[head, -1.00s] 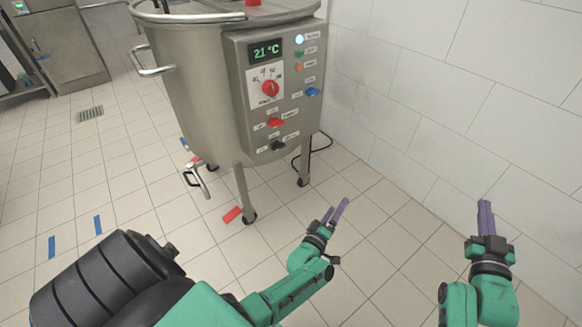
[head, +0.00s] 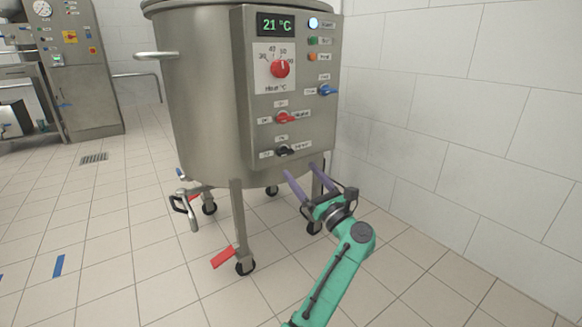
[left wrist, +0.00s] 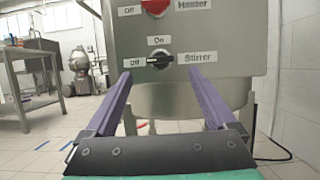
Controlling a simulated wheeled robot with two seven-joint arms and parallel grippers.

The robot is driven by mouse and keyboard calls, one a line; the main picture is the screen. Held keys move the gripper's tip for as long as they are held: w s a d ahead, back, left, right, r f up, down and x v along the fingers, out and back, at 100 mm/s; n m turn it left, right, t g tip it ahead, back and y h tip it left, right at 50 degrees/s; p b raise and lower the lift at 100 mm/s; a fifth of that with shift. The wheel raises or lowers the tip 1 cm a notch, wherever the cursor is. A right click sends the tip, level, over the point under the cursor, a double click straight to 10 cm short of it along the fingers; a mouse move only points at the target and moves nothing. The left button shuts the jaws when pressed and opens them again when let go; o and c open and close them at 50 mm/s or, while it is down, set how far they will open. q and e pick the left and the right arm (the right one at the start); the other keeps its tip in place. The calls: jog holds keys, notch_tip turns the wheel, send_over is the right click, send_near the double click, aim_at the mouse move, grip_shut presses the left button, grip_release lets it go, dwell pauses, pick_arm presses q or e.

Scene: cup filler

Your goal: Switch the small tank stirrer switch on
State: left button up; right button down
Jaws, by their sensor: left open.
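The small tank (head: 205,120) is a steel vessel on legs with casters, with a control panel (head: 262,180) on its front. The stirrer switch (head: 284,150) is a black knob low on the panel, under the red heater switch (head: 284,118). In the left wrist view the stirrer switch (left wrist: 160,60) has "On" above it and "Off" at its left, and its pointer lies toward "Off". My left gripper (head: 302,172) is open and empty, just below and in front of the switch. In the left wrist view the switch shows between its purple fingers (left wrist: 162,84). My right gripper is out of view.
The panel also carries a red temperature dial (head: 280,69), a blue switch (head: 327,90) and a display (head: 275,25) reading 21 °C. A tiled wall (head: 450,120) stands close at the right.

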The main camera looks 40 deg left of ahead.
aim_at(288, 155)
pick_arm(q)
jog(key=b+x, duration=0.1)
jog(key=x, duration=0.5)
jog(key=shift+w+a+r, duration=0.1)
jog(key=shift+a, duration=0.1)
